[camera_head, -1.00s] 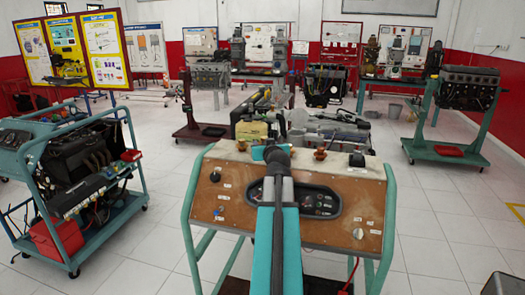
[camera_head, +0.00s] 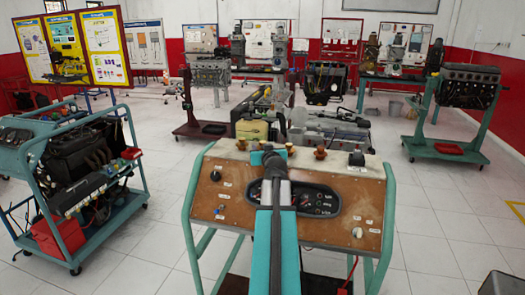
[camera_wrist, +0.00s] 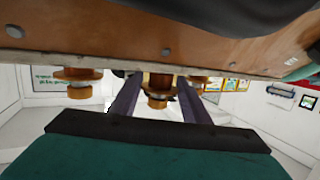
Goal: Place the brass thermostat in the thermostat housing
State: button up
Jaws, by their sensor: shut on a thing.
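A brass piece, seemingly the thermostat (camera_wrist: 158,86), sits between the two dark fingers of my gripper (camera_wrist: 157,98) in the wrist view. The gripper is shut on it. The panel edge overlaps it there, so I cannot tell whether it touches the panel. In the head view my gripper (camera_head: 263,155) is over the panel's back edge, and my arm hides what it holds. Similar brass pieces stand along that edge: one to the left (camera_head: 241,144), one just right of the gripper (camera_head: 288,148) and one further right (camera_head: 320,153). I cannot tell which is the housing.
The wooden panel (camera_head: 340,185) has gauges, knobs and a green frame (camera_head: 388,215). A black knob (camera_head: 356,158) stands at its back right. An engine trainer cart (camera_head: 80,185) is at left. More engine stands are behind, with open white floor around.

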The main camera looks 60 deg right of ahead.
jog(key=shift+f, duration=0.3)
jog(key=shift+f, duration=0.2)
jog(key=o, duration=1)
jog(key=shift+o, duration=0.2)
jog(key=shift+r, duration=0.25)
jog(key=shift+s+a, duration=0.4)
jog(key=b+v, duration=0.1)
jog(key=v, duration=0.6)
jog(key=shift+s+a+r+b, duration=0.1)
jog(key=shift+s+a+b, duration=0.15)
jog(key=shift+a+b, duration=0.1)
jog(key=shift+s+b, duration=0.1)
jog(key=shift+b, duration=0.85)
jog(key=b, duration=0.4)
jog(key=shift+s+a+r+b, duration=0.15)
jog(key=shift+s+a+b, duration=0.15)
jog(key=shift+a+b, duration=0.1)
jog(key=s+a+b, duration=0.1)
jog(key=b, duration=0.3)
jog(key=shift+r, duration=0.1)
